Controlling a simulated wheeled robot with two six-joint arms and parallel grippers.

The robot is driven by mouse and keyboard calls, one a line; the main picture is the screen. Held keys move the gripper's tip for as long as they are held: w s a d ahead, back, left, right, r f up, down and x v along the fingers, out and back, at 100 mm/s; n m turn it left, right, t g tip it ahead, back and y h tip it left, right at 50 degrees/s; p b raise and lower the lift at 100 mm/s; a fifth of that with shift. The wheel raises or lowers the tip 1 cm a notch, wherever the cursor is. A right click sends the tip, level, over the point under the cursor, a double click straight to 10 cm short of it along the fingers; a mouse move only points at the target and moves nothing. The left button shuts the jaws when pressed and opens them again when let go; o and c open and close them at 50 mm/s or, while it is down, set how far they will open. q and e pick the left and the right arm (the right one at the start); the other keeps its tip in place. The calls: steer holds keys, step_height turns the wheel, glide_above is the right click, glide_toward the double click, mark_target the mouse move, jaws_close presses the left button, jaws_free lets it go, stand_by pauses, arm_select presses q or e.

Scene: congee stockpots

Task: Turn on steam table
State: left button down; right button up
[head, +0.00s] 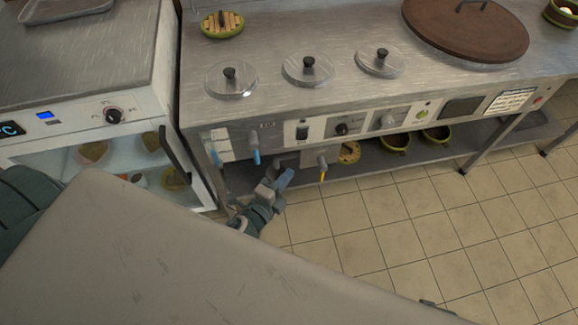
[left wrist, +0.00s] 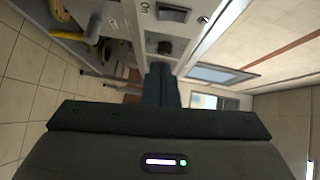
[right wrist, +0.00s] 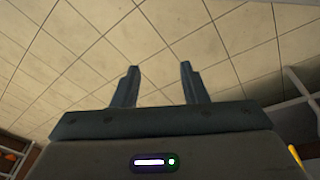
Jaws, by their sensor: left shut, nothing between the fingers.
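The steam table (head: 300,95) is a steel counter with three round glass lids in its top. Its front panel carries a dark rocker switch (head: 302,132) and a black knob (head: 342,129). My left gripper (head: 287,178) is shut and empty, in front of and below the panel's left part. In the left wrist view, the shut fingers (left wrist: 160,84) lie near the knob (left wrist: 165,47), with the rocker switch (left wrist: 173,14) marked "On" beyond it; I cannot tell whether they touch anything. My right gripper (right wrist: 159,82) is open and empty over the tiled floor.
A blue-handled tap (head: 255,156) and a yellow-handled tap (head: 322,170) stick out below the panel. A glass-fronted cabinet (head: 120,118) stands at left. A large brown lid (head: 465,30) lies at right. A grey surface (head: 180,260) fills the foreground. Tiled floor is free at right.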

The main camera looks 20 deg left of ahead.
arm_select(q)
glide_toward(306, 139)
steer(key=w+d, duration=0.3)
steer(key=shift+w+a+f, duration=0.15)
steer(key=shift+w+a, duration=0.3)
steer(key=shift+w, duration=0.25)
steer(key=shift+w+a+f, duration=0.15)
steer(key=shift+w+a, duration=0.3)
steer(key=shift+w, duration=0.25)
arm_select(e)
steer(key=shift+s+f, duration=0.2)
steer(key=shift+f, duration=0.35)
steer(key=shift+s+f, duration=0.15)
steer(key=shift+f, duration=0.35)
steer(key=shift+d, duration=0.1)
arm_select(q)
steer(key=shift+w+a+f+b, duration=0.15)
steer(key=shift+f+b, duration=0.1)
steer(key=shift+b, duration=0.6)
steer(key=shift+r, duration=0.2)
arm_select(e)
steer(key=r, duration=0.1)
steer(key=w+r, duration=0.1)
steer(key=r, duration=0.3)
steer(key=shift+w+a, duration=0.25)
